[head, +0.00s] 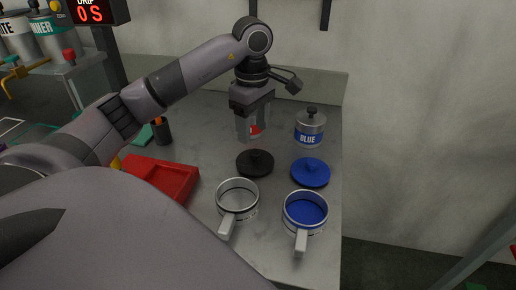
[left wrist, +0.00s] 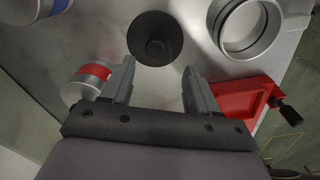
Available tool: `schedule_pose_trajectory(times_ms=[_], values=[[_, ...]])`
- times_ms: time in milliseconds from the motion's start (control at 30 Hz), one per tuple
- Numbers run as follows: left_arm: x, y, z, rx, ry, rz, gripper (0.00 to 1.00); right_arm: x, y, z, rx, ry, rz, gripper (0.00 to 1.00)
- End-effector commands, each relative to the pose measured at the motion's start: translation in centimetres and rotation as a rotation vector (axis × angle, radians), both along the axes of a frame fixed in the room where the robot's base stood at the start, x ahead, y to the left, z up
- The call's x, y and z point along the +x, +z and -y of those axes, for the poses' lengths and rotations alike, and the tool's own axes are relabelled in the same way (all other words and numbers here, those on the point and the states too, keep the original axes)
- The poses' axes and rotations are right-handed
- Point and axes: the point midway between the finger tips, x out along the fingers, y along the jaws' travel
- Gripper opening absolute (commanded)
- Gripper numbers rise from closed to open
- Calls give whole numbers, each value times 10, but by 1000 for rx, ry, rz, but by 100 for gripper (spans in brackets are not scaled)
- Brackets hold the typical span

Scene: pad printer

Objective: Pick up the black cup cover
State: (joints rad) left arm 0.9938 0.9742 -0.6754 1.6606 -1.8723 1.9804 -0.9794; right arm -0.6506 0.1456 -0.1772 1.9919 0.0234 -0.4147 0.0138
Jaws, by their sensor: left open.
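The black cup cover (head: 255,163) is a round disc with a knob on top, lying flat on the grey worktop (head: 215,125). My left gripper (head: 251,138) is open and points down, above and behind the cover in the head view. In the left wrist view the gripper (left wrist: 159,70) has its two fingers apart with nothing between them. There the black cover (left wrist: 150,27) lies just beyond the fingertips, roughly centred between them. My right gripper is not in view.
Near the cover are a blue cover (head: 311,172), a white-lined cup (head: 237,200), a blue-lined cup (head: 305,213) and a BLUE can (head: 310,128). A red-banded can (left wrist: 85,82) stands close beside one finger. A red tray (head: 165,178) lies left.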

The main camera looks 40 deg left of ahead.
Motion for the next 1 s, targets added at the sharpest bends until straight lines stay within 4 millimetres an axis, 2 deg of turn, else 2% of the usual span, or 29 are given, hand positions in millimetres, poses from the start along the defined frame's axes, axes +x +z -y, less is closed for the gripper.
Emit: schedule_pose_trajectory(times_ms=[267, 600, 867, 900, 967, 1000], values=[[1, -25, 0, -1, 1, -3, 60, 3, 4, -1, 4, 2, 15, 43], [7, -70, -3, 0, -1, -2, 60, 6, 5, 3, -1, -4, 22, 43], [7, -73, -3, 0, -1, 0, 60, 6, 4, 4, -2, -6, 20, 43], [7, -73, -3, 0, -1, 0, 56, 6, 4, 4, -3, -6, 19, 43], [7, -73, -3, 0, -1, 0, 37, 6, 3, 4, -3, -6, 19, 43], [7, -73, -3, 0, -1, 0, 24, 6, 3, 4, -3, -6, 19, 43]])
